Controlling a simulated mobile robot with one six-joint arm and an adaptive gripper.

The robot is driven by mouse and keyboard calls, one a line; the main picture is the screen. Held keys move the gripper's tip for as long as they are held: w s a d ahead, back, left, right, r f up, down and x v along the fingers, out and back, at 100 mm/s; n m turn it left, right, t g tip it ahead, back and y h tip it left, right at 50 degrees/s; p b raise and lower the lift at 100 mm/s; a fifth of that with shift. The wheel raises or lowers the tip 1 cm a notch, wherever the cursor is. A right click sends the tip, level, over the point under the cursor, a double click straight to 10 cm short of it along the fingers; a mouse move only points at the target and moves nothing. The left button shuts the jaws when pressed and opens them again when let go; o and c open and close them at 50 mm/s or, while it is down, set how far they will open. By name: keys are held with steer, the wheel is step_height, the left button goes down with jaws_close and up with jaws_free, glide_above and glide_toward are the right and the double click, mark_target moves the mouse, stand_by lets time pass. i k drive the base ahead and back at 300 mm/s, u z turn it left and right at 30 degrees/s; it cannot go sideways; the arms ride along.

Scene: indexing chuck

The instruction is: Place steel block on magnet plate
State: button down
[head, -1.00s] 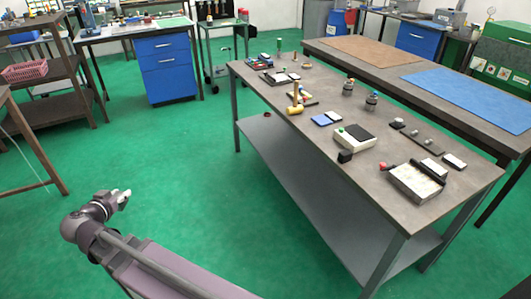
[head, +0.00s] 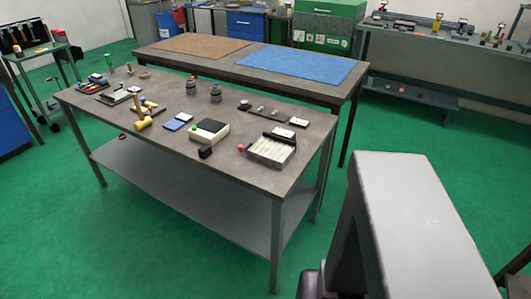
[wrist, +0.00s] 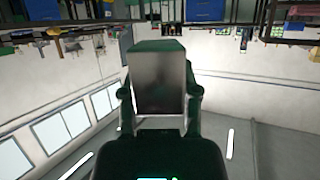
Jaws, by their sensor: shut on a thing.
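A grey steel block (wrist: 160,82) with a flat, nearly square face is between the fingers of my gripper (wrist: 160,100) in the wrist view. My gripper is shut on it, away from any surface. My gripper and the block do not show in the head view. On the near workbench, a pale ribbed plate (head: 268,152) with a black bar and a red knob lies at the right front corner. It looks like the magnet plate, though I cannot tell for sure. Its top looks bare apart from the black bar at its far edge.
The workbench (head: 240,180) also holds a white box with a dark top (head: 210,131), a small black block (head: 205,152), a yellow-headed mallet (head: 144,124) and a dark rail (head: 264,115). A second bench with a blue mat (head: 302,65) stands behind. Green floor is open in front.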

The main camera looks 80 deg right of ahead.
mark_target(274, 145)
steer(key=u, duration=0.1)
steer(key=k, duration=1.35)
steer(key=z, duration=2.1)
